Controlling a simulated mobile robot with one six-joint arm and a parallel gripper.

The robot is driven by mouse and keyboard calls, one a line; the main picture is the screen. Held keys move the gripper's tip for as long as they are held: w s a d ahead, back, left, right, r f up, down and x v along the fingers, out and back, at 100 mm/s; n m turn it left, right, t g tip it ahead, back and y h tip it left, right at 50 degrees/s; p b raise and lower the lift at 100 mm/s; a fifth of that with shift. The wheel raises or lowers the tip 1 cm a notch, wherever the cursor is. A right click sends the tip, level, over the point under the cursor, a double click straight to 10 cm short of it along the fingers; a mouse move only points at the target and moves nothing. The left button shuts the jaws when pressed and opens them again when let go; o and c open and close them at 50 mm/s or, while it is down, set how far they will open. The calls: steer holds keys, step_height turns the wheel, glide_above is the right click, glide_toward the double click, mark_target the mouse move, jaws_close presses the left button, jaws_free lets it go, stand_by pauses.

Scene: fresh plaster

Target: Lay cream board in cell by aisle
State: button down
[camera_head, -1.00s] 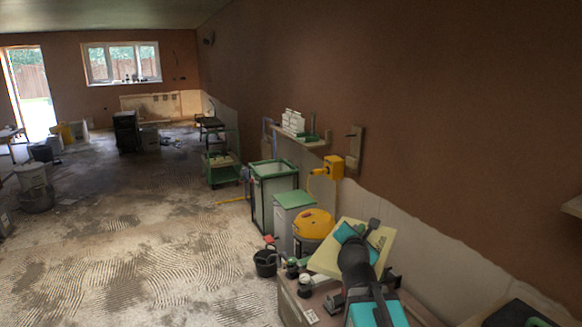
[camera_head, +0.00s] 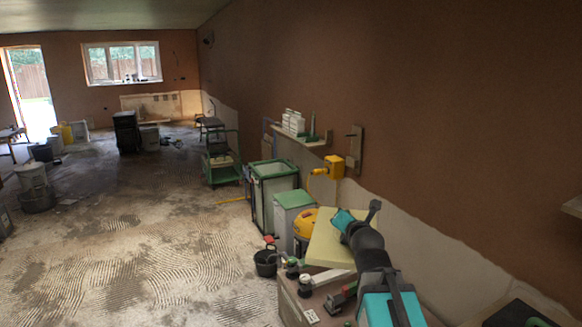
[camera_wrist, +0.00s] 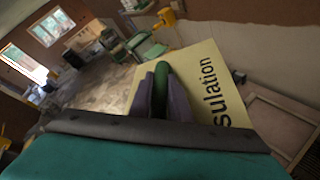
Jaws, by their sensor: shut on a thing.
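The cream board (camera_head: 326,243), with "sulation" readable on it in the wrist view (camera_wrist: 203,78), is held tilted above the bench at the lower right. My gripper (camera_wrist: 163,100) is shut around a green grip-like part on the board's face. In the head view my gripper (camera_head: 345,220) is at the board's upper right, partly hidden by my arm. A wooden frame (camera_wrist: 256,104) lies to the right of the board in the wrist view. I cannot tell which part is the cell by the aisle.
Small jars and tools stand on the bench (camera_head: 303,303). A black bucket (camera_head: 266,262), a green-lidded bin (camera_head: 293,198) and a yellow-topped machine (camera_head: 304,224) stand beyond it. A wall shelf (camera_head: 300,139) holds white boxes.

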steer(key=shift+d, duration=0.1)
steer(key=d, duration=0.6)
steer(key=shift+d, duration=0.45)
steer(key=shift+s, duration=0.1)
